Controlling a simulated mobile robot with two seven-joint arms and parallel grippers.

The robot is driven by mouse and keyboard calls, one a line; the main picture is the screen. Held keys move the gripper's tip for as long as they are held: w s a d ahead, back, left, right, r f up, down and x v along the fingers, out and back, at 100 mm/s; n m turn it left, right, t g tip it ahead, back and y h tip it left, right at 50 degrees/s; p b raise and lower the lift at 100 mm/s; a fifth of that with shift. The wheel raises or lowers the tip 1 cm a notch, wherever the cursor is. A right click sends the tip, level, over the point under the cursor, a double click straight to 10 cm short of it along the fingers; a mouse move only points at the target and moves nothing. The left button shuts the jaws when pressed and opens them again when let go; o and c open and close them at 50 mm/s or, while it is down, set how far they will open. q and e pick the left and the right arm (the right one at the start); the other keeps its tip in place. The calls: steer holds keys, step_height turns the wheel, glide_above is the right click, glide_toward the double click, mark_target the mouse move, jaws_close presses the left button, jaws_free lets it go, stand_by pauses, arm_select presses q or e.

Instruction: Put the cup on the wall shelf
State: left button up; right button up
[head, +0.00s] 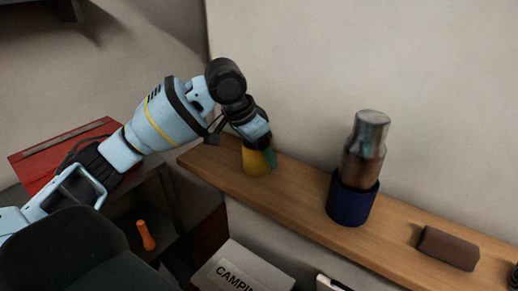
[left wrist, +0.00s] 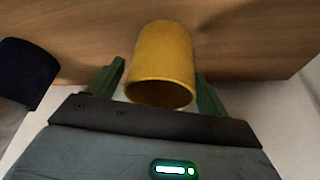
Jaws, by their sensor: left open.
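A yellow cup (head: 254,164) stands on the wooden wall shelf (head: 293,190), near the shelf's left end. My left gripper (head: 262,158) is above the cup in the head view, with a green finger showing at the cup's right side. In the left wrist view the yellow cup (left wrist: 163,52) is between the two green fingers, its opening towards my wrist and its base against the wood. The fingers are apart, with a small gap visible beside the cup. My right gripper is not in view.
A dark blue holder (head: 350,199) with a metal bottle (head: 365,148) stands right of the cup on the shelf. A brown block (head: 448,248) lies further right. Below are a red box (head: 62,150), an orange object (head: 146,235) and a box lettered "CAMPIN" (head: 240,270).

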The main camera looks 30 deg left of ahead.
arm_select(q)
steer(key=v, duration=1.2)
stand_by(1.1)
